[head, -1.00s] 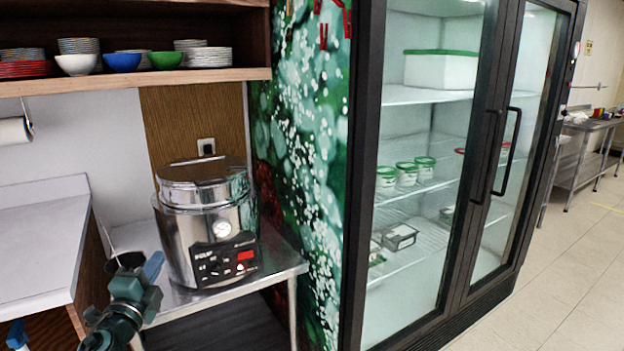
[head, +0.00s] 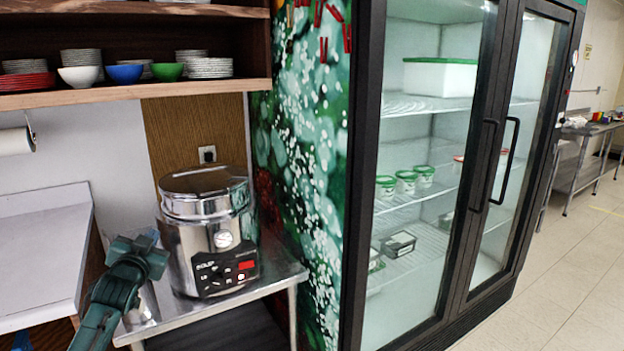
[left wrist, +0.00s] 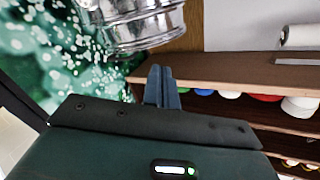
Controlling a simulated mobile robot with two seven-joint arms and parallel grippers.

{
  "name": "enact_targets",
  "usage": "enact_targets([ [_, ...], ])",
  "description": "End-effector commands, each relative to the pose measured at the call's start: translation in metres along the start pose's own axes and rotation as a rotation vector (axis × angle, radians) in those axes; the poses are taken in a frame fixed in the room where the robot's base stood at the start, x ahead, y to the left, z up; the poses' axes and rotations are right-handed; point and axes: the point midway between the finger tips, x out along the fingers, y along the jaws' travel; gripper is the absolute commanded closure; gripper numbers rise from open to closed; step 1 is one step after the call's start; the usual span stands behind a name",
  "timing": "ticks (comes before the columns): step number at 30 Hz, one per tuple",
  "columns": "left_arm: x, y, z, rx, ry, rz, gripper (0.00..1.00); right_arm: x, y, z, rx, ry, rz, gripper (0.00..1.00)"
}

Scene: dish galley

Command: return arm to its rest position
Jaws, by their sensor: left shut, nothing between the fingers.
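My left gripper (head: 140,256) is at the lower left of the head view, beside the left side of the steel soup warmer and in front of the steel stand. It holds nothing. In the left wrist view its two blue-grey fingers (left wrist: 161,80) are together, with nothing between them. That view is upside down, with the shelf and bowls behind the fingers. My right gripper is not in view.
The soup warmer (head: 207,240) stands on a steel stand (head: 258,282). A shelf (head: 190,84) with bowls and plates hangs above. A pale counter (head: 40,250) is at left. A glass-door fridge (head: 360,200) stands at right, with open floor (head: 560,290) beyond.

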Motion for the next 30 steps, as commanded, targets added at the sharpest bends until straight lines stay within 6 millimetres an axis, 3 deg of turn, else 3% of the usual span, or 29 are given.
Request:
enact_targets([
  [2, 0.000, 0.008, 0.007, -0.111, -0.041, 0.042, 1.00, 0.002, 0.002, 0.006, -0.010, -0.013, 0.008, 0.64],
  [3, -0.010, 0.025, 0.023, -0.105, -0.059, 0.065, 1.00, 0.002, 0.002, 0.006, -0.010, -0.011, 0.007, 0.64],
  [11, -0.081, 0.108, 0.092, -0.106, -0.140, 0.195, 1.00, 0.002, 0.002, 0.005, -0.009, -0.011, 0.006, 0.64],
  [14, -0.125, 0.145, 0.122, -0.120, -0.186, 0.260, 1.00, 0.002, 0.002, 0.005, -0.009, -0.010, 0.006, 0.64],
  [17, -0.182, 0.183, 0.150, -0.147, -0.241, 0.332, 1.00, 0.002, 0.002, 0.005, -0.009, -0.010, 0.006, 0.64],
  [21, -0.273, 0.227, 0.177, -0.203, -0.327, 0.425, 1.00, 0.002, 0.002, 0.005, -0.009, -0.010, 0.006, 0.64],
  [24, -0.331, 0.247, 0.185, -0.247, -0.384, 0.475, 1.00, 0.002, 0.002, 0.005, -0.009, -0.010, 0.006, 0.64],
  [27, -0.374, 0.258, 0.187, -0.285, -0.429, 0.506, 1.00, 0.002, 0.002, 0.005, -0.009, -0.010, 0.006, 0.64],
  [30, -0.402, 0.263, 0.186, -0.311, -0.460, 0.525, 1.00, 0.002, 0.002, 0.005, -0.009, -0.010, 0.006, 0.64],
])
